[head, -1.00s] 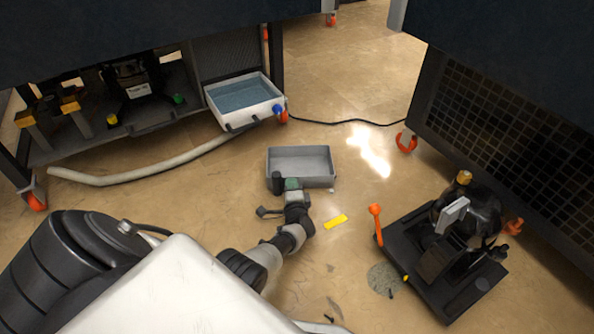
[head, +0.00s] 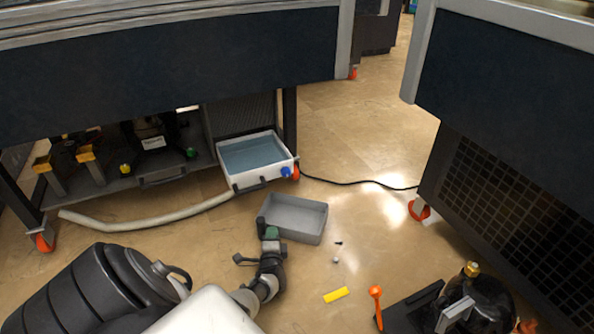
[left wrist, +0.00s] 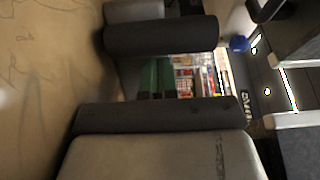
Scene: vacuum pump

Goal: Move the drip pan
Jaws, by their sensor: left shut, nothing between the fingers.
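A grey, open rectangular pan (head: 308,236) lies on the floor in the middle of the head view. It looks empty and stands slightly turned. A white pan (head: 262,181) with blue-grey liquid-like content and a blue valve sits under the bench behind it; I cannot tell which pan is the drip pan. My left gripper (head: 266,225) is at the near left corner of the grey pan, shut with nothing held. I cannot tell whether it touches the wall. The left wrist view shows its two dark fingers (left wrist: 160,75) close up. My right gripper is not in view.
A yellow strip (head: 336,295) and small hardware pieces (head: 336,259) lie on the floor near the pan. A black pump (head: 480,300) with an orange lever is at lower right. A pale hose (head: 150,222) and black cable (head: 350,183) cross the floor. Benches stand behind and right.

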